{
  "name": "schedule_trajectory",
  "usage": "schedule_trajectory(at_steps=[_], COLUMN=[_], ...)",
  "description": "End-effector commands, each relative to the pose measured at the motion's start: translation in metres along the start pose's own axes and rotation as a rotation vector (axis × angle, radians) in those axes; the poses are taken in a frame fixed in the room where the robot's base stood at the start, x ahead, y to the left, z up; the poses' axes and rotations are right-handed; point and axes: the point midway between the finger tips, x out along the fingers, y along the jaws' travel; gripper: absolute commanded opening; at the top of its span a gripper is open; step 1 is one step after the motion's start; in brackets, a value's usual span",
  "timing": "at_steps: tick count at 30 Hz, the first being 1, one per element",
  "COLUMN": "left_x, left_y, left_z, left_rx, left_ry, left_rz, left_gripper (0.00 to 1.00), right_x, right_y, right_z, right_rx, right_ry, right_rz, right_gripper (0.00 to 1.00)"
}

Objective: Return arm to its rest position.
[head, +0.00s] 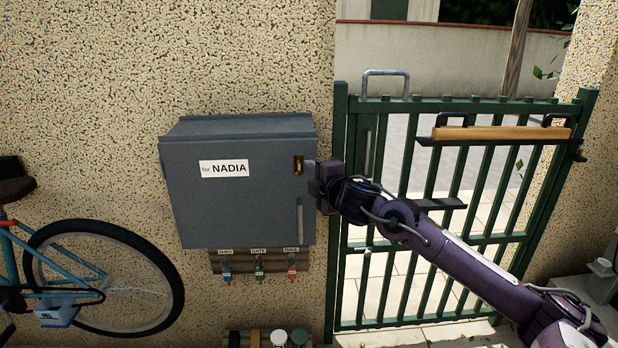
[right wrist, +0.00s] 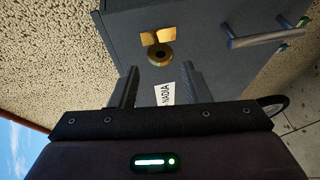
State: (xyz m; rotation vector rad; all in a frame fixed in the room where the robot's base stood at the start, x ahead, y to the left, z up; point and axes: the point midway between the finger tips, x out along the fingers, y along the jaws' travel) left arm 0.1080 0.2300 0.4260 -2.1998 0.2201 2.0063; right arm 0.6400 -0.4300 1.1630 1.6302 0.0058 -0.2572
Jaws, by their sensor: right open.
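My right gripper (head: 318,178) is at the right edge of the grey wall box (head: 235,210), close to its brass lock plate (head: 298,166). In the right wrist view, the gripper's two fingers (right wrist: 157,85) stand apart with nothing between them. The brass lock (right wrist: 160,52) lies beyond the fingertips, and the box front (right wrist: 205,50) fills the space behind. The box door looks closed and carries a label reading "for NADIA" (head: 224,168). A vertical bar handle (head: 299,220) sits below the lock. My left gripper is not in view.
A green barred gate (head: 420,240) stands right of the box, behind my right arm, with a wooden bar (head: 500,133) on a ledge. Several keys hang on a rack (head: 258,262) under the box. A bicycle (head: 100,280) leans at the left. Jars stand at the bottom.

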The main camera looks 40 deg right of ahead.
Motion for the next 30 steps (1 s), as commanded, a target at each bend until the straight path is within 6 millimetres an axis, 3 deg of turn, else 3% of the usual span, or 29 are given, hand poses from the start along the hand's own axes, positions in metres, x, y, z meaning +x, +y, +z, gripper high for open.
schedule_trajectory(at_steps=[17, 20, 23, 26, 30], left_x=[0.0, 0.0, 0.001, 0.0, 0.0], left_y=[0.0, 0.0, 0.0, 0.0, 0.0], left_z=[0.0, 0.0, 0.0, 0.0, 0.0], left_rx=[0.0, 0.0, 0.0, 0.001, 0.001], left_ry=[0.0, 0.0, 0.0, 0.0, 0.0], left_rz=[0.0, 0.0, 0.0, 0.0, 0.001], left_gripper=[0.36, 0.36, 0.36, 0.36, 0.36], right_x=[-0.001, 0.004, 0.015, 0.026, 0.029], right_y=[-0.001, -0.014, -0.054, -0.119, -0.225], right_z=[0.0, 0.005, 0.02, 0.039, 0.061], right_rx=[0.001, 0.026, 0.099, 0.206, 0.361], right_ry=[0.0, -0.009, -0.034, -0.074, -0.147], right_rz=[-0.002, -0.021, -0.074, -0.157, -0.281], right_gripper=[0.43, 0.43, 0.43, 0.43, 0.43])
